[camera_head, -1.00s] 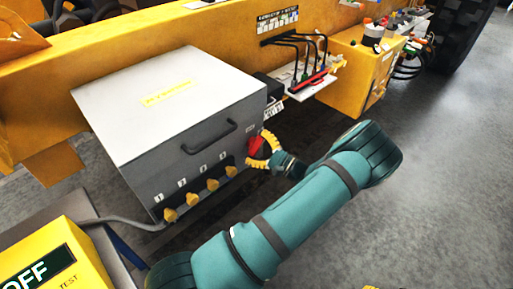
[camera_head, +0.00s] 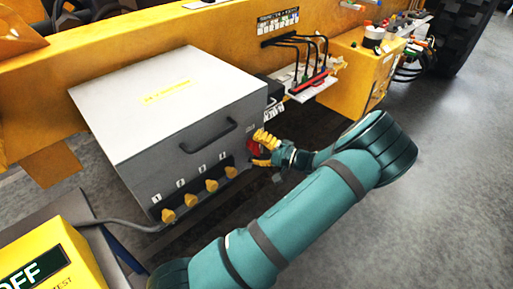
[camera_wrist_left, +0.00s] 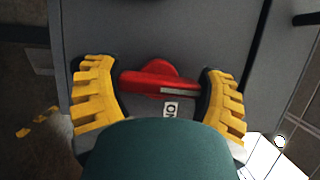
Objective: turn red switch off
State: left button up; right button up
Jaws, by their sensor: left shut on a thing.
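The red switch (camera_head: 254,149) is a rotary handle on the right part of the grey box's front (camera_head: 200,165). In the left wrist view the red switch (camera_wrist_left: 160,78) lies nearly level across the picture, with an "ON" label (camera_wrist_left: 171,110) beside it. My left gripper (camera_head: 260,150) is at the switch, one yellow finger above it and one below. In the wrist view the left gripper (camera_wrist_left: 162,88) has a finger at each end of the handle and is shut on it. The fingers partly hide the switch in the head view. My right gripper is out of view.
Several yellow knobs (camera_head: 190,200) line the box's lower front, below a black handle (camera_head: 209,136). A yellow "OFF" display box (camera_head: 85,277) stands at lower left. A bracket with black cables (camera_head: 303,82) is above right. The floor at right is clear.

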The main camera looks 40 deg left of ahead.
pick_arm(q)
jog(key=shift+n, duration=0.3)
jog(key=o, duration=1.1)
jog(key=shift+s, duration=0.1)
jog(key=shift+c, duration=0.2)
jog(key=v, duration=1.2)
jog(key=shift+r, duration=0.2)
